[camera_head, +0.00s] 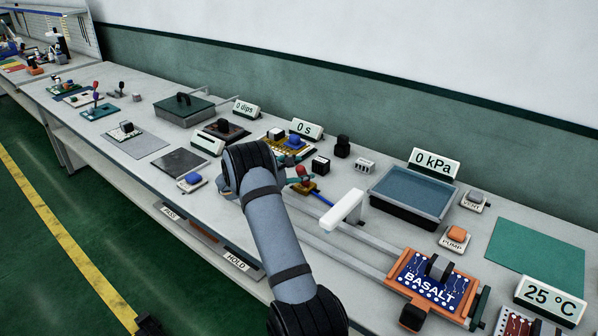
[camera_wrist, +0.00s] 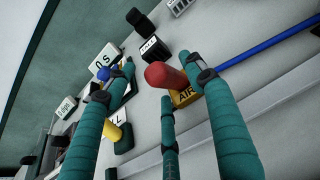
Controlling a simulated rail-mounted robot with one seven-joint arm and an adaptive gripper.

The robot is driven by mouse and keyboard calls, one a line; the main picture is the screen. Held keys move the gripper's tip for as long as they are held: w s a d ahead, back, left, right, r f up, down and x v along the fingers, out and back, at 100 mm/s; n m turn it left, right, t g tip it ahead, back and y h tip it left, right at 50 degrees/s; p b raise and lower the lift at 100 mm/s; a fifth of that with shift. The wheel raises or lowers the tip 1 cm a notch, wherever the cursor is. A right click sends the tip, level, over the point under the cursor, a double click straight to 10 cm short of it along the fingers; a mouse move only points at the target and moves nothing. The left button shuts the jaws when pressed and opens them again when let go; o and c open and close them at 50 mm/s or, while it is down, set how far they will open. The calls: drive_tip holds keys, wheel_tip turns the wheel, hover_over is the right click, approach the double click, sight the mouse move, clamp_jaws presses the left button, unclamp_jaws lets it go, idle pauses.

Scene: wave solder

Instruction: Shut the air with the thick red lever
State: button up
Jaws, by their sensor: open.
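The thick red lever (camera_wrist: 165,75) rises from a yellow block marked AIR (camera_wrist: 188,97) in the wrist view. A blue hose (camera_wrist: 265,45) runs from the block toward the upper right. My gripper (camera_wrist: 158,66) is open, with teal fingers on either side of the red lever and a third finger below it in the picture. I cannot tell whether any finger touches it. In the head view the red lever (camera_head: 302,171) shows just right of my wrist, and my arm hides most of the gripper.
A black block (camera_wrist: 153,48) and a yellow-handled piece (camera_wrist: 118,134) stand close to the fingers in the wrist view. In the head view a white block-shaped handle (camera_head: 343,207), a water-filled tray (camera_head: 412,190) and an orange PUMP button (camera_head: 456,234) lie to the right.

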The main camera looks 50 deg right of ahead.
drive_tip(key=shift+x, duration=0.75)
drive_tip(key=c, duration=0.3)
clamp_jaws()
